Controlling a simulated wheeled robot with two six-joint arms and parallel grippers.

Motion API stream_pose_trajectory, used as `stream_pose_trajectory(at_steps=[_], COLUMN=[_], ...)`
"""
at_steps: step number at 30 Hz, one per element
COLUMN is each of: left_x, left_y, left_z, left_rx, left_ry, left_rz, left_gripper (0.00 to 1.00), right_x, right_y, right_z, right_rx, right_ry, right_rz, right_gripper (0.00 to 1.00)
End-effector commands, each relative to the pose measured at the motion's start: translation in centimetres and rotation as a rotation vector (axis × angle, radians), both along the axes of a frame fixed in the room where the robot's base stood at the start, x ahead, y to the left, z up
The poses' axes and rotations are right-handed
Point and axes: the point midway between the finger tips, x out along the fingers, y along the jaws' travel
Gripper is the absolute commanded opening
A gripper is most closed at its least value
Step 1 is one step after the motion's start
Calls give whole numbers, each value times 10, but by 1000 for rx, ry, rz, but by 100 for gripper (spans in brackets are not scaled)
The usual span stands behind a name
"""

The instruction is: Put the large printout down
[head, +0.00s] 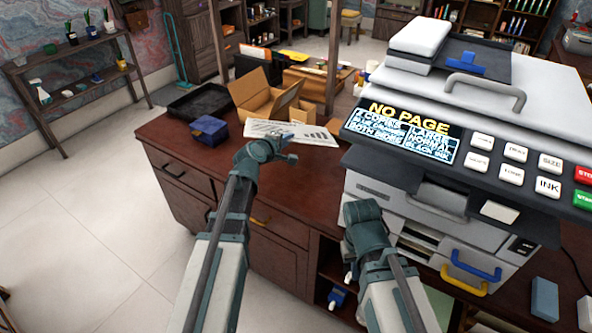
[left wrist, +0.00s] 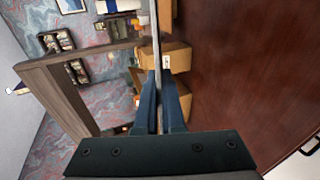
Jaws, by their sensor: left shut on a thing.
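The large printout (head: 317,138) is a white sheet with dark printed bars and text. It is held about level at the desk's far left part, in front of the open cardboard box; I cannot tell whether it touches the desk. My left gripper (head: 287,138) is shut on its near edge. In the left wrist view the printout (left wrist: 156,50) shows edge-on as a thin strip between the blue fingers of the left gripper (left wrist: 159,100). My right arm reaches in beside the printer, but its gripper fingers are not visible.
The dark red desk (head: 180,128) holds a blue box (head: 209,130), a black tray (head: 200,101) and an open cardboard box (head: 262,95). The large printer (head: 450,160) fills the right; its screen reads "NO PAGE".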

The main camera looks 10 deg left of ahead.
Motion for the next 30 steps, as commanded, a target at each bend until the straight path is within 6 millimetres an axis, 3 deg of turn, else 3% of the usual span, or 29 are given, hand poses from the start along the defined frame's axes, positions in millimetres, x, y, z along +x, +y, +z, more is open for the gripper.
stream_pose_trajectory(at_steps=[8, 24, 30], left_x=[0, 0, 0], left_y=[0, -1, -1], left_z=[-12, -84, -99], left_rx=[-1, 0, 0], left_ry=[-1, -1, -1], left_rz=[-1, -2, -2], left_gripper=[0, 0, 0], right_x=[0, 0, 0], right_y=[0, 0, 0], right_z=[-13, -84, -100], right_rx=[0, 0, 0], right_ry=[0, 0, 0], right_rz=[0, 1, 1], right_gripper=[0, 0, 0])
